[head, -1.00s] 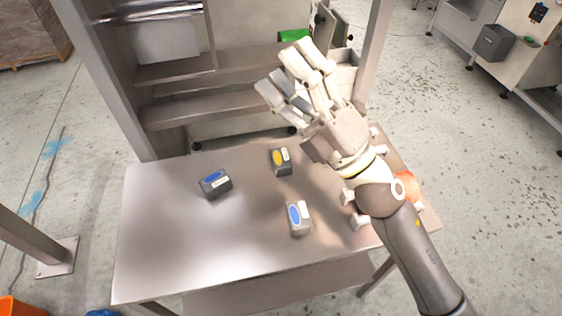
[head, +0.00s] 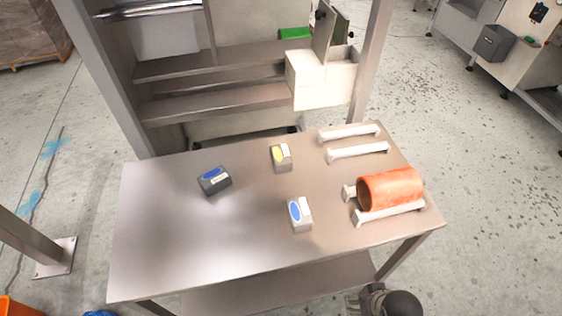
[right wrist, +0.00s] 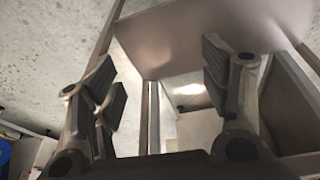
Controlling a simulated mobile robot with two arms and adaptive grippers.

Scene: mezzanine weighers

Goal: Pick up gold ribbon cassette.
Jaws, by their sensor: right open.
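The gold ribbon cassette (head: 281,158) is a small dark grey block with a yellow oval and a white label. It lies on the steel table (head: 160,255), toward the back middle. Two cassettes with blue ovals lie near it: one to the left (head: 214,180) and one in front (head: 300,214). My right gripper (right wrist: 162,85) is open and empty in the right wrist view, with no cassette between its fingers. In the head view only a dark part of my right arm shows at the bottom edge, below the table. My left gripper is out of view.
An orange roll (head: 392,187) lies on white bars at the table's right side, with more white bars (head: 350,132) behind it. A steel shelf unit (head: 215,105) and a pale open box (head: 320,85) stand behind the table. The table's left half is mostly clear.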

